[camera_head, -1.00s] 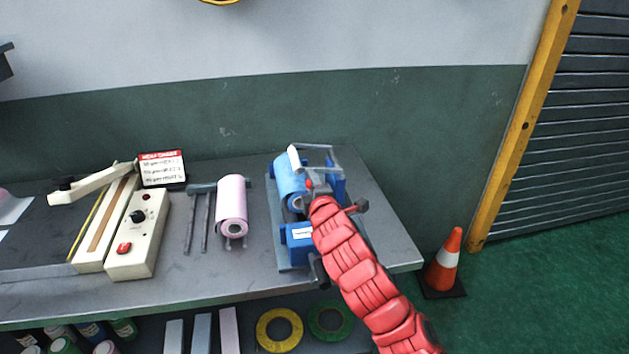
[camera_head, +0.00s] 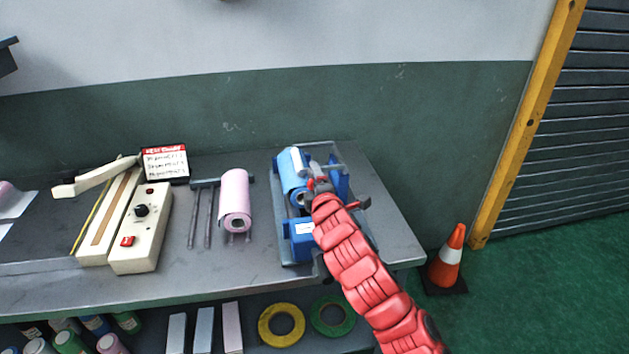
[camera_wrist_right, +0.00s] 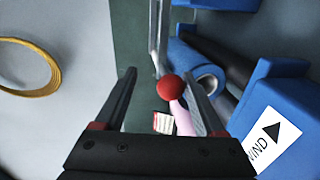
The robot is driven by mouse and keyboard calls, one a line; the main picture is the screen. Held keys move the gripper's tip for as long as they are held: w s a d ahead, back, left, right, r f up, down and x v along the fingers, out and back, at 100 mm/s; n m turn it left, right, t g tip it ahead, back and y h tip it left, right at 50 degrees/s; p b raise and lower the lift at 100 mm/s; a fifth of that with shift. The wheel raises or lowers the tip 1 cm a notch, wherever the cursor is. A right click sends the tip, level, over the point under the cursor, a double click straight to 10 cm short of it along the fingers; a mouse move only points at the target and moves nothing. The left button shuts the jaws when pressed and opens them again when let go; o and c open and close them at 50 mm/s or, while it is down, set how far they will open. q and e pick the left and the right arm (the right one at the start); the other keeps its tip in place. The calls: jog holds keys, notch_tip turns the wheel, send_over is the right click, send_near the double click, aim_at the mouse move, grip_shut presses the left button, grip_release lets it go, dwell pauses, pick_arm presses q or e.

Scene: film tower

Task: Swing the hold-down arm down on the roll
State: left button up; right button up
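The blue film roll (camera_head: 291,178) sits in the blue winder (camera_head: 299,246) at the table's right end. The hold-down arm is a grey bar (camera_wrist_right: 158,35) with a red ball knob (camera_wrist_right: 171,88). Its pale roller (camera_head: 298,161) lies low over the far part of the blue roll; I cannot tell whether it touches. My right gripper (camera_head: 313,188) is at the arm's near end, partly hiding it. In the wrist view its fingers (camera_wrist_right: 160,90) are apart, with the knob showing between them and space on both sides. My left gripper is out of view.
A pink roll (camera_head: 235,196) on a grey stand is left of the winder. A cream sealer (camera_head: 142,228) and a sign (camera_head: 165,163) are farther left. A shelf below holds tape rings (camera_head: 282,325). An orange cone (camera_head: 447,260) stands right of the table.

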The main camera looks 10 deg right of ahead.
jog(key=shift+s+r, duration=0.2)
jog(key=shift+s, duration=0.35)
jog(key=s, duration=0.4)
jog(key=s+r, duration=0.1)
jog(key=s, duration=0.1)
jog(key=shift+s+d+b, duration=0.2)
jog(key=shift+s+b, duration=0.1)
jog(key=shift+b, duration=0.1)
jog(key=s+r+p, duration=0.1)
jog(key=s+p, duration=0.8)
jog(key=p, duration=0.6)
jog(key=shift+s+d+r, duration=0.15)
jog(key=shift+s+r, duration=0.1)
